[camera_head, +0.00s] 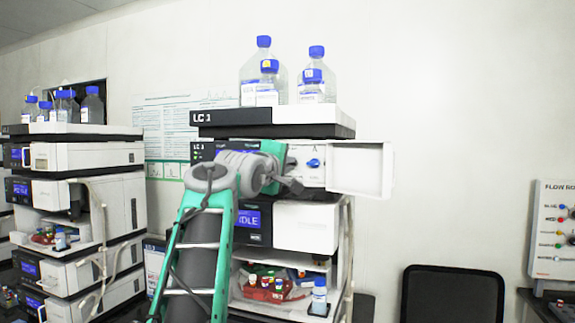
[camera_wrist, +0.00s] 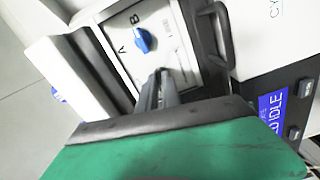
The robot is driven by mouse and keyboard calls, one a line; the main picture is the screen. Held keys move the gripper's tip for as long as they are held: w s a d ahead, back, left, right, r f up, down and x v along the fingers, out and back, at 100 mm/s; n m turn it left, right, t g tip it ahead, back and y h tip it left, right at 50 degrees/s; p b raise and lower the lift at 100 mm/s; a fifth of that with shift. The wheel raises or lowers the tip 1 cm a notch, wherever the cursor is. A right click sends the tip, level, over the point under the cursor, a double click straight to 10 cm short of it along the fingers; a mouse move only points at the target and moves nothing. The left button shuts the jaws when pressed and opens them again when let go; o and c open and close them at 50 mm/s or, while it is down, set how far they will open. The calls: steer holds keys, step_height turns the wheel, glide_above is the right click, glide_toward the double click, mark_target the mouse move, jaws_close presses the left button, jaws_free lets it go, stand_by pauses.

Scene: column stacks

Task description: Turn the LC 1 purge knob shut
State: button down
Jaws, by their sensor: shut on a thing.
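A blue knob (camera_head: 313,162) sits on this panel. In the wrist view, the blue knob (camera_wrist: 145,41) is clear of my fingers, near the B. My gripper (camera_head: 294,186) is at the panel, below and left of the blue knob. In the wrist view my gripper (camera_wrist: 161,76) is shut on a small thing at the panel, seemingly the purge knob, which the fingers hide.
The open white door (camera_head: 360,168) stands out to the right of the panel. Blue-capped bottles (camera_head: 264,75) stand on top of the stack. A lower shelf holds a red tray (camera_head: 262,291) of vials. Another stack (camera_head: 95,157) is at left; a black chair (camera_head: 452,294) is at right.

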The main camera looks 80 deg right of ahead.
steer(key=shift+m, duration=0.3)
steer(key=m, duration=0.7)
steer(key=shift+f, duration=0.1)
steer(key=m+b, duration=0.1)
steer(key=m, duration=0.3)
steer(key=shift+m+b, duration=0.3)
steer(key=shift+m, duration=1.8)
steer(key=c, duration=1.5)
jaws_free()
steer(key=shift+c, duration=0.2)
